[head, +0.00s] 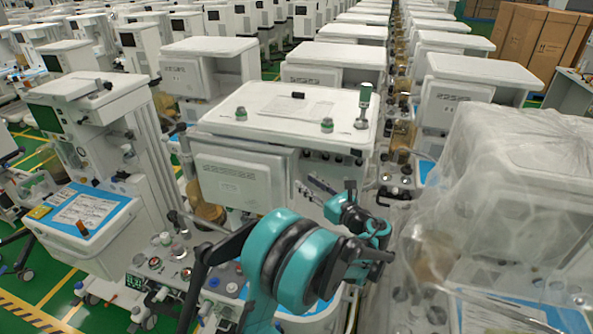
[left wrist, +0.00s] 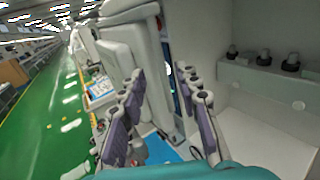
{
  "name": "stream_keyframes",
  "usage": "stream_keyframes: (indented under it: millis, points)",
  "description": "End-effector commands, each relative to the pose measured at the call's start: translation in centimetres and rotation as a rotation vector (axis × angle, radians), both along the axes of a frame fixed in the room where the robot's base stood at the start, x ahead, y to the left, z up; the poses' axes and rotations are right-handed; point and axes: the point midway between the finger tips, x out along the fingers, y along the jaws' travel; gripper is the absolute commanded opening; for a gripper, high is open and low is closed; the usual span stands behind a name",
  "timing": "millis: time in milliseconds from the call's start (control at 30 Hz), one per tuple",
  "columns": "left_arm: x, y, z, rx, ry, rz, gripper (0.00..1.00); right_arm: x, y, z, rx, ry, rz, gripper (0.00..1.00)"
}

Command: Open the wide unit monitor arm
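The wide unit (head: 290,105) stands in the middle of the head view, with a white flat top. Its monitor (head: 232,180) is a white panel at the left of the unit's front, seen from behind. My left gripper (head: 303,183) is in front of the unit, just right of the panel's right edge. In the left wrist view the two purple-grey fingers of the left gripper (left wrist: 162,74) are spread with nothing held between them. The white panel (left wrist: 118,62) is beyond and left of the fingers there. I cannot tell whether a finger touches it. My right gripper is not in view.
A plastic-wrapped unit (head: 520,190) stands close on the right. Another cart (head: 90,130) with a blue worktop stands on the left. More carts fill the rows behind. In the left wrist view a green aisle floor (left wrist: 50,120) is free at left.

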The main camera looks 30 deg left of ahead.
Motion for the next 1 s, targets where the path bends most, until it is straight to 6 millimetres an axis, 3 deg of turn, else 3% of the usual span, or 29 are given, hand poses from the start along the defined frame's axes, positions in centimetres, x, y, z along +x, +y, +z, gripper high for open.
stream_keyframes:
  millis: [300,700,833,1000]
  points:
    - [1.7,4.7,0.0,-0.003,-0.002,0.002,0.33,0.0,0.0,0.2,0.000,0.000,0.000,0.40]
    - [2.0,5.6,0.0,-0.004,-0.003,-0.001,0.33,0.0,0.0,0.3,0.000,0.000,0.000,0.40]
    - [2.0,5.6,0.0,-0.004,-0.003,-0.001,0.00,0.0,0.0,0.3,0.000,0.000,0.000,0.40]
    - [2.0,5.6,0.0,-0.004,-0.003,-0.001,0.00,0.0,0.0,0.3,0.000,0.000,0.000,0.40]
